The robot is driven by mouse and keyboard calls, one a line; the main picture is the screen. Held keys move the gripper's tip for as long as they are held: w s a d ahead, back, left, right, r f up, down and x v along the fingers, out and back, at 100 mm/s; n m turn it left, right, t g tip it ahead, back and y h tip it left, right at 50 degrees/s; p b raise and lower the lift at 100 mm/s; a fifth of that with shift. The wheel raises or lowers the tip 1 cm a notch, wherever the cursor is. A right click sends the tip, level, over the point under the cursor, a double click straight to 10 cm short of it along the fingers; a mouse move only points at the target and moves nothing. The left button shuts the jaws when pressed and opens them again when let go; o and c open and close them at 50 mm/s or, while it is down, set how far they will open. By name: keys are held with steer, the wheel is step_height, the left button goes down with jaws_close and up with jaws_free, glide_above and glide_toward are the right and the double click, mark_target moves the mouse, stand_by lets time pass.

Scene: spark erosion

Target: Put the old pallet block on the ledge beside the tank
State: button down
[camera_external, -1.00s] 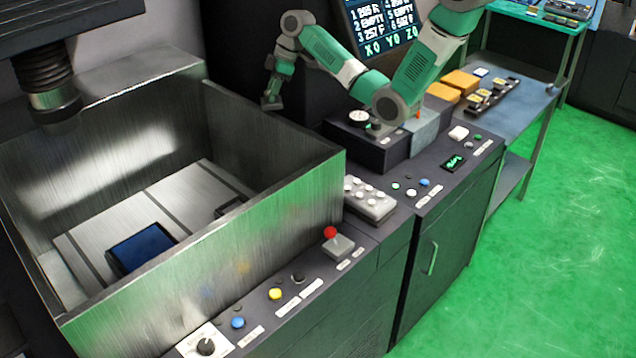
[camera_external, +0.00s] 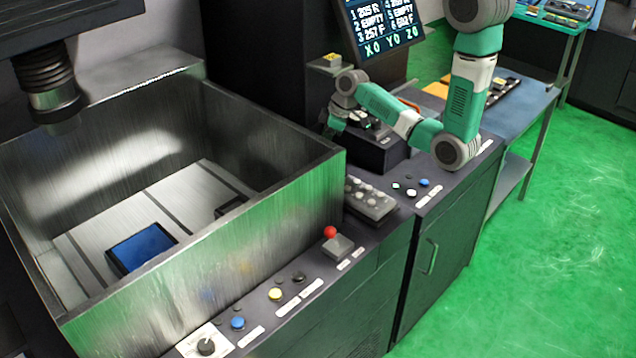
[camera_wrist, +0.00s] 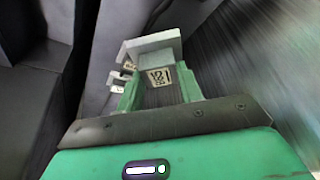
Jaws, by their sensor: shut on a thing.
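In the wrist view my gripper (camera_wrist: 160,88) is shut on a small block (camera_wrist: 158,76) with a pale flat plate on top and a printed number label facing the camera. I take it for the old pallet block. In the external view my gripper (camera_external: 332,124) is beside the back right corner of the metal tank (camera_external: 270,205), outside its wall. The block cannot be made out there. The brushed wall fills the right of the wrist view. I cannot tell which surface is the ledge; a small shelf (camera_external: 325,68) with a yellowish block (camera_external: 332,59) stands behind my arm.
The console (camera_external: 300,290) with knobs, a red-topped lever (camera_external: 330,232) and a button box (camera_external: 371,200) runs along the tank. A monitor (camera_external: 383,28) stands behind my arm. A blue-topped block (camera_external: 142,247) lies inside the tank. More labelled pieces (camera_wrist: 118,82) show left of my gripper.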

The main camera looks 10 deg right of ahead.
steer(key=shift+s+f, duration=0.15)
steer(key=shift+f, duration=0.1)
step_height(320, 180, down, 5)
steer(key=shift+s+a+r, duration=0.1)
steer(key=shift+r, duration=0.05)
steer(key=shift+f, duration=2.45)
steer(key=c, duration=0.9)
jaws_free()
steer(key=shift+f, duration=0.15)
